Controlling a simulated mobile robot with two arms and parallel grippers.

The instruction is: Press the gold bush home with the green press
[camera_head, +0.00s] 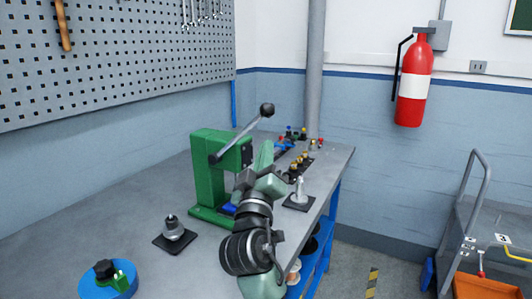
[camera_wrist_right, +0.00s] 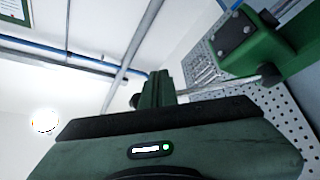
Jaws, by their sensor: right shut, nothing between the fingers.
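In the right wrist view the press head (camera_wrist_right: 262,48) is at upper right. My right gripper (camera_head: 264,152) is shut and empty, right of the press and below the knob; it also shows in the right wrist view (camera_wrist_right: 157,85). A blue piece (camera_head: 229,208) shows low at the press base, partly hidden by my arm. I cannot make out a gold bush in the press. My left gripper is out of view.
Small gold parts (camera_head: 301,158) stand on a dark rack behind my gripper. A pale upright part on a black plate (camera_head: 299,201) is to the right. A metal part on a black plate (camera_head: 173,232) and a blue round holder (camera_head: 108,284) are front left.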

